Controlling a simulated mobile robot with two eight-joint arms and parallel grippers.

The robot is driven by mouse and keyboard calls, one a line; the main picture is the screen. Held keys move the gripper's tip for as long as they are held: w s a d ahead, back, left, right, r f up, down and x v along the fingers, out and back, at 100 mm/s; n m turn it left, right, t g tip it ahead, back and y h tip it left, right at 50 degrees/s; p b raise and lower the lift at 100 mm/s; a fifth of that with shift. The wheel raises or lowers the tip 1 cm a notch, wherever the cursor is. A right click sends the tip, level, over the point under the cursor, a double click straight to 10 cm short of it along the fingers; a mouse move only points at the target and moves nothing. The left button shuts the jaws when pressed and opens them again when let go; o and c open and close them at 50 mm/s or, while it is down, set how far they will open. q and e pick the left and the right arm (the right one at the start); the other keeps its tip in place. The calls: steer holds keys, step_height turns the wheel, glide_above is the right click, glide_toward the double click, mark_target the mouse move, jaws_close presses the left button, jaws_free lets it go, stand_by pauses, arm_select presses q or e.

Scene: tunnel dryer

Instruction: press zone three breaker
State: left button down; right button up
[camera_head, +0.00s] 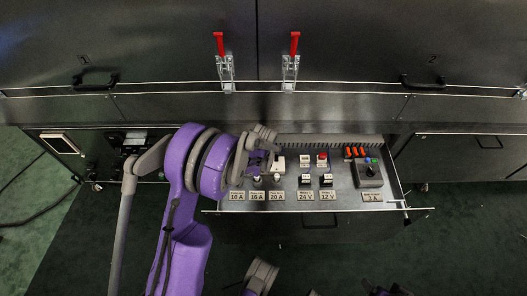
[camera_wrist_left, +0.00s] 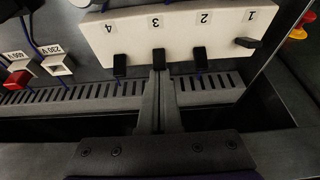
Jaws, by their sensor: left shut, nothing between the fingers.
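In the left wrist view a white breaker block (camera_wrist_left: 180,28) carries black levers under the upside-down numbers 4, 3, 2 and 1. The zone three lever (camera_wrist_left: 158,54) is in the middle, pointing down in the picture. The levers for zone four (camera_wrist_left: 119,65) and zone two (camera_wrist_left: 199,53) hang down like it; the zone one lever (camera_wrist_left: 247,42) sticks out sideways. My left gripper (camera_wrist_left: 160,76) is shut and empty, its tips right below the zone three lever; I cannot tell if they touch. In the head view my left gripper (camera_head: 268,160) is over the open drawer's left part, and my arm hides much there.
The drawer (camera_head: 345,203) also holds labelled sockets, a red button (camera_head: 322,157), orange pieces (camera_head: 355,152) and a grey control box (camera_head: 370,172). Two red-handled clamps (camera_head: 219,45) (camera_head: 295,45) stand on the dryer behind. A slotted duct (camera_wrist_left: 215,98) lies beneath my fingers in the wrist view.

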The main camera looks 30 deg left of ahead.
arm_select(q)
steer(key=shift+s+d, duration=0.3)
steer(key=shift+s, duration=0.2)
arm_select(e)
steer(key=shift+f, duration=0.15)
arm_select(q)
steer(key=shift+s+r, duration=0.1)
steer(key=shift+r, duration=0.05)
steer(key=shift+s+d+r, duration=0.3)
steer(key=shift+s+d, duration=0.05)
steer(key=shift+s, duration=0.15)
arm_select(e)
steer(key=shift+r, duration=0.2)
